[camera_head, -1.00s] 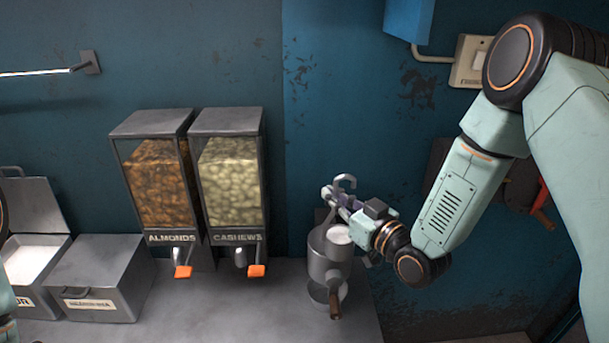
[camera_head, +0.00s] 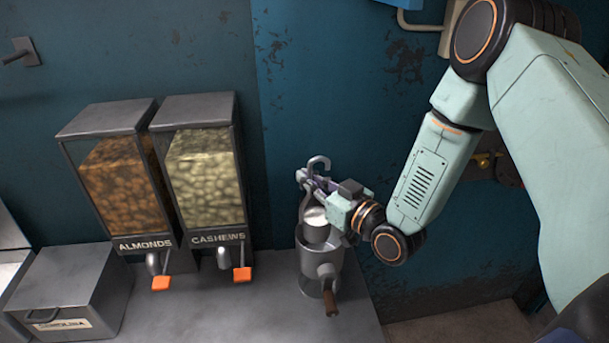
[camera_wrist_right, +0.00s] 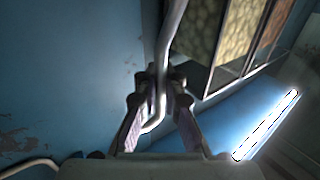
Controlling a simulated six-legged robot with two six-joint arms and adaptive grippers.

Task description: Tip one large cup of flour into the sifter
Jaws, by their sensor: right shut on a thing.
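The sifter (camera_head: 318,267) is a grey metal cylinder with a side crank (camera_head: 330,302) that has a brown grip. It stands at the right end of the counter in the head view. My right gripper (camera_head: 307,182) is shut on the hooked handle (camera_head: 319,161) of a metal cup (camera_head: 316,234). The cup looks about upright at the sifter's mouth, with white flour (camera_head: 315,215) in it. I cannot tell whether cup and sifter touch. In the right wrist view the handle (camera_wrist_right: 172,45) runs between the fingers of my right gripper (camera_wrist_right: 160,98). My left gripper is out of view.
Almond (camera_head: 128,195) and cashew (camera_head: 207,180) dispensers stand left of the sifter, with orange levers in front. A lidded grey box (camera_head: 75,285) stands at the far left, beside a partly seen open bin. The counter (camera_head: 215,310) is clear in front of the dispensers.

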